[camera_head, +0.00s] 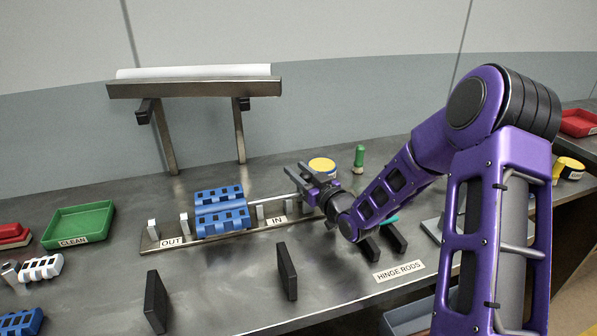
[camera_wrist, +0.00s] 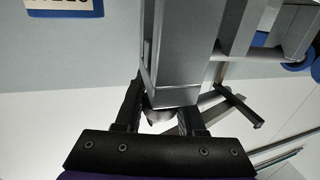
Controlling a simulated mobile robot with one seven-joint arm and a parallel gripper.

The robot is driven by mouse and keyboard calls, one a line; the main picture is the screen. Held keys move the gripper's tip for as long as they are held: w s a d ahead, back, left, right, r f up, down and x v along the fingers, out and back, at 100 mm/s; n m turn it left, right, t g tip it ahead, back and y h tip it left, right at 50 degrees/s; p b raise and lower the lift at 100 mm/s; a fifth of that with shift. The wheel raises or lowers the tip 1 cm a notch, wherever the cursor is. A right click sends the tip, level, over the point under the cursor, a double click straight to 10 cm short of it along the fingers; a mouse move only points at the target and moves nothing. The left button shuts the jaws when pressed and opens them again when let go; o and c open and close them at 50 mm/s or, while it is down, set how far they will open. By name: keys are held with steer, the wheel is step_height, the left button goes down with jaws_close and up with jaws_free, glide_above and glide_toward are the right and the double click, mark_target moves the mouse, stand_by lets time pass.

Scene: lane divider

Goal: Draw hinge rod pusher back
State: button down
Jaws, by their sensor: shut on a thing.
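The lane divider fixture (camera_head: 160,250) lies on the metal bench, with blue hinged links (camera_head: 222,220) on it between the OUT and IN labels. A thin metal rod (camera_head: 272,200), apparently the pusher's, runs from the links' IN side to my gripper (camera_head: 312,180). In the wrist view, my gripper (camera_wrist: 160,115) is shut on a grey rounded piece (camera_wrist: 160,114), apparently the pusher's end; a grey block (camera_wrist: 185,55) hides part of it. The gap between rod tip and links is too small to judge.
A yellow-topped round container (camera_head: 322,165) and a green bottle (camera_head: 359,158) stand behind my gripper. Black upright plates (camera_head: 287,270) stand in front of the fixture. A green CLEAN tray (camera_head: 78,222) is at left. A shelf (camera_head: 195,88) stands behind.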

steer(key=w+d, duration=0.1)
steer(key=d, duration=0.3)
steer(key=w+d, duration=0.1)
steer(key=d, duration=0.4)
steer(key=w+d+b, duration=0.1)
steer(key=d, duration=0.3)
steer(key=shift+w+d, duration=0.15)
steer(key=shift+w, duration=0.1)
steer(key=c, duration=0.5)
jaws_free()
steer(key=shift+d, duration=0.1)
step_height(320, 180, up, 10)
steer(key=p, duration=0.1)
steer(key=shift+p, duration=0.3)
